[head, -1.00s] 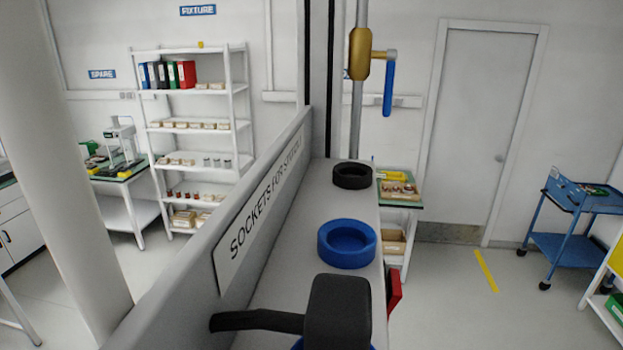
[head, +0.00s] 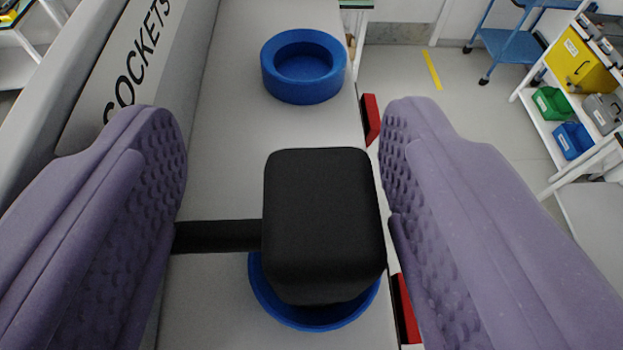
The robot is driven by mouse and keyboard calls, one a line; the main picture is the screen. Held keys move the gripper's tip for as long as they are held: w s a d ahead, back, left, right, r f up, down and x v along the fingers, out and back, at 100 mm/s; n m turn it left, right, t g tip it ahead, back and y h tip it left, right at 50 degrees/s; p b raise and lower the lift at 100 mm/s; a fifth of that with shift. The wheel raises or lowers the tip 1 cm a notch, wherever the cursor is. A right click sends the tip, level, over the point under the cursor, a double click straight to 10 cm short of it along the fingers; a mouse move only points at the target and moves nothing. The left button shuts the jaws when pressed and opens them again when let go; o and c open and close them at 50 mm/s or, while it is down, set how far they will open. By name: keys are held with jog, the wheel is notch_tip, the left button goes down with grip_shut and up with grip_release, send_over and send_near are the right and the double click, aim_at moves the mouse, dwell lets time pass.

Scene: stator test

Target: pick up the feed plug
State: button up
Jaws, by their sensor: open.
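The feed plug (head: 322,220) is a black block with rounded edges. It stands in or over a blue ring socket (head: 268,300) on the grey ledge, and its body hides most of that socket. A black strap or cable (head: 218,236) runs from its left side toward the left finger. My gripper (head: 284,165) is open, with one purple, dimpled finger on each side of the plug. There is a clear gap on the left, where the strap crosses. The right finger is very close to the plug's right side, and I cannot tell whether it touches.
An empty blue ring socket (head: 303,68) sits farther along the ledge (head: 225,120). A panel lettered "SOCKETS" (head: 135,60) borders the ledge on the left. Red pieces (head: 371,118) show at its right edge. A shelf with bins (head: 570,110) stands at the right.

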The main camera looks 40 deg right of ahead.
aim_at(272, 201)
jog(key=c, duration=0.7)
jog(key=shift+r, duration=0.4)
grip_shut()
notch_tip(272, 201, up, 9)
jog(key=shift+r+p, duration=0.1)
jog(key=shift+p, duration=0.2)
